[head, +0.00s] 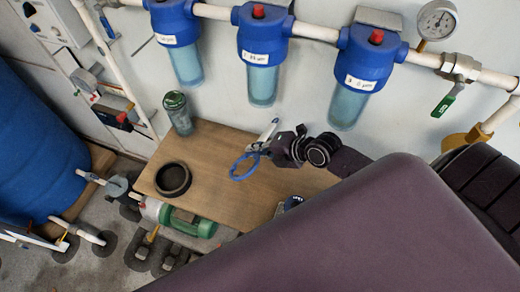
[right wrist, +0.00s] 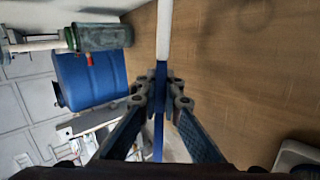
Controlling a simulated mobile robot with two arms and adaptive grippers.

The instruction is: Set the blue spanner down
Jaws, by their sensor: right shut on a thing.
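The blue spanner has a blue ring end (head: 242,167) and a pale straight part that points up toward the wall. My right gripper (head: 264,148) is shut on it, over the right half of the wooden table (head: 225,150). In the right wrist view the spanner (right wrist: 161,72) stands between the fingertips of the gripper (right wrist: 161,88), blue at the grip and white beyond. The gap between spanner and tabletop is hard to judge. My left gripper is not in view.
A green-lidded jar (head: 178,113) and a dark round ring or bowl (head: 173,180) stand on the table's left part. A small blue item (head: 293,201) is near its front right. Blue filter housings (head: 265,40) hang above. Bare wood shows between ring and spanner.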

